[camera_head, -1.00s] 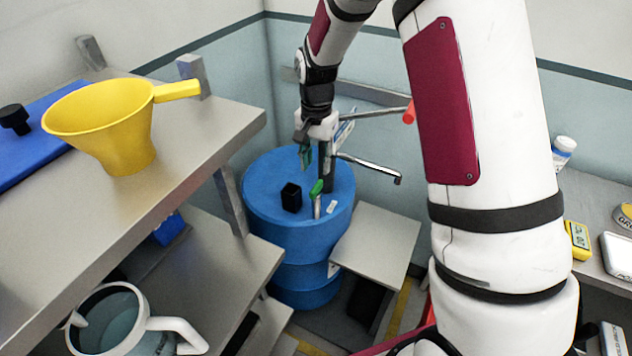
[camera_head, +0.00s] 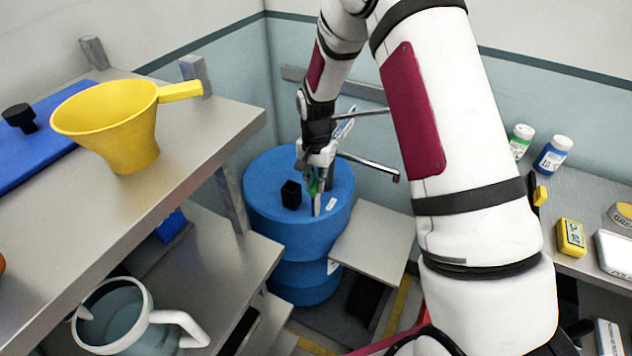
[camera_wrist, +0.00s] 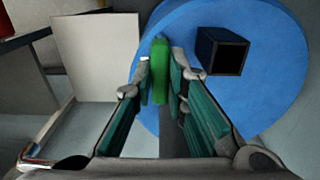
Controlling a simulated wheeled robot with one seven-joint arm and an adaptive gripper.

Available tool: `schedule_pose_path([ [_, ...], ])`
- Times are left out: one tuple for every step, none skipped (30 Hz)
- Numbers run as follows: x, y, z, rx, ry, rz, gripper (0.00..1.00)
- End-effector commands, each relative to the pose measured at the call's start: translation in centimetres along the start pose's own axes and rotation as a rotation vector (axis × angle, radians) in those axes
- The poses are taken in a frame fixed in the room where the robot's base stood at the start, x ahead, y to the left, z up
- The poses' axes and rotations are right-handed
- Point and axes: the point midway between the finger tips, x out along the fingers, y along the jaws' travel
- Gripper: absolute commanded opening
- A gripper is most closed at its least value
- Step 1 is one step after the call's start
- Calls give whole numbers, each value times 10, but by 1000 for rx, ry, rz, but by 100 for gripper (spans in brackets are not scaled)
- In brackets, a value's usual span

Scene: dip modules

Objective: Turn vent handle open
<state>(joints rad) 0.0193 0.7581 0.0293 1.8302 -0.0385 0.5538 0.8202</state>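The green vent handle (camera_head: 312,185) is on top of the blue drum (camera_head: 275,235), above a short grey stem. In the wrist view the green handle (camera_wrist: 160,68) stands between the teal-padded fingers of my gripper (camera_wrist: 161,75). The fingers are open on either side of it, and the gaps there are very narrow. In the head view my gripper (camera_head: 315,184) is down over the handle and partly hides it. I cannot tell whether a finger touches it.
A black square tube (camera_head: 291,195) stands on the drum left of the handle. A metal pipe (camera_head: 370,166) sticks out right of my gripper. A yellow funnel (camera_head: 115,125) is on the left shelf. A small grey table (camera_head: 375,240) adjoins the drum.

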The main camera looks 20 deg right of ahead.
Motion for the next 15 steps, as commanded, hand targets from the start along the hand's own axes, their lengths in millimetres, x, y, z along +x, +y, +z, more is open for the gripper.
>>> schedule_pose_path([
  [0,0,0,0,0,0,0],
  [0,0,0,0,0,0,0],
  [0,0,0,0,0,0,0],
  [0,0,0,0,0,0,0],
  [0,0,0,0,0,0,0],
  [0,0,0,-1,0,0,0],
  [0,0,0,-2,0,0,0],
  [0,0,0,-3,0,0,0],
  [0,0,0,-8,0,0,0],
  [0,0,0,-12,0,0,0],
  [0,0,0,-18,0,0,0],
  [0,0,0,-27,0,0,0],
  [0,0,0,-35,0,0,0],
  [0,0,0,-46,0,0,0],
  [0,0,0,-63,0,0,0],
])
